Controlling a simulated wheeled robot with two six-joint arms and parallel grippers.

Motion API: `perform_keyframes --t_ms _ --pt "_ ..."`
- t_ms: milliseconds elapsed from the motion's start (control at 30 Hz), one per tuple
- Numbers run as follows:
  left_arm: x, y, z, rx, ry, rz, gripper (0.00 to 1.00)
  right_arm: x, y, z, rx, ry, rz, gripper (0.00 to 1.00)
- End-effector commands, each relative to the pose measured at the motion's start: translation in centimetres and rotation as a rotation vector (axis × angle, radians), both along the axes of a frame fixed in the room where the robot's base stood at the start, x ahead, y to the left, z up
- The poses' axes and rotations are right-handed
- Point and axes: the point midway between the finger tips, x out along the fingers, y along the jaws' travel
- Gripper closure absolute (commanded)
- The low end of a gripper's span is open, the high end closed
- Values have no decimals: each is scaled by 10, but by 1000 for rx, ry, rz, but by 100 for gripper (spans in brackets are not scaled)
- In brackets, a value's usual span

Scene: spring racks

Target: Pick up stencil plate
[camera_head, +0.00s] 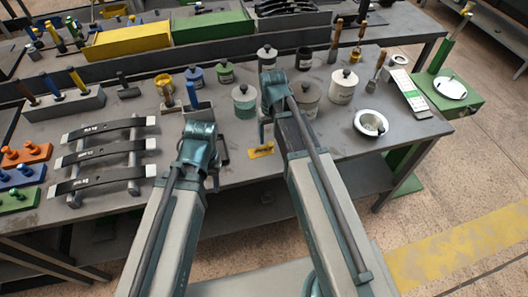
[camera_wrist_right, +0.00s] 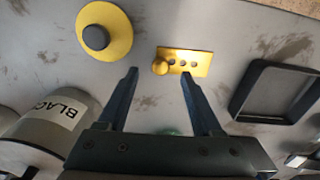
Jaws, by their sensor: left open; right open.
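The stencil plate (camera_wrist_right: 201,62) is a small yellow rectangle with a row of dark holes and a round yellow knob at one end. It lies flat on the grey bench near the front edge; in the head view it shows as a yellow strip (camera_head: 261,150). My right gripper (camera_wrist_right: 159,73) is open above the bench, its fingertips either side of the plate's knob end in the picture; nothing is held. In the head view my right wrist and arm hide part of the bench around it. My left gripper (camera_head: 200,140) is at the bench's front, left of the plate; its fingers are hard to make out.
A yellow disc with a black knob (camera_wrist_right: 104,30) lies beside the plate. A black square tray (camera_wrist_right: 275,92) is on the other side. A pot labelled BLACK (camera_wrist_right: 55,115) stands close to the right gripper. Several lidded pots stand behind; leaf springs (camera_head: 105,155) fill the left.

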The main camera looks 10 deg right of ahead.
Motion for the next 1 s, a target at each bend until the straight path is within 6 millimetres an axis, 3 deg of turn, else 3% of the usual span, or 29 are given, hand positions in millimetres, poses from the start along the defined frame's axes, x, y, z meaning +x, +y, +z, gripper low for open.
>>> perform_keyframes --t_ms 33,233,567,900,1000 --pt "0 0 -13 0 0 0 50 -1 0 -13 0 0 0 33" --pt "0 0 -36 0 0 0 50 -1 1 -36 0 0 0 33" --pt "0 0 -37 0 0 0 50 -1 1 -37 0 0 0 35" --pt "0 0 -37 0 0 0 50 -1 1 -37 0 0 0 96" --pt "0 0 -37 0 0 0 50 -1 1 -37 0 0 0 100"
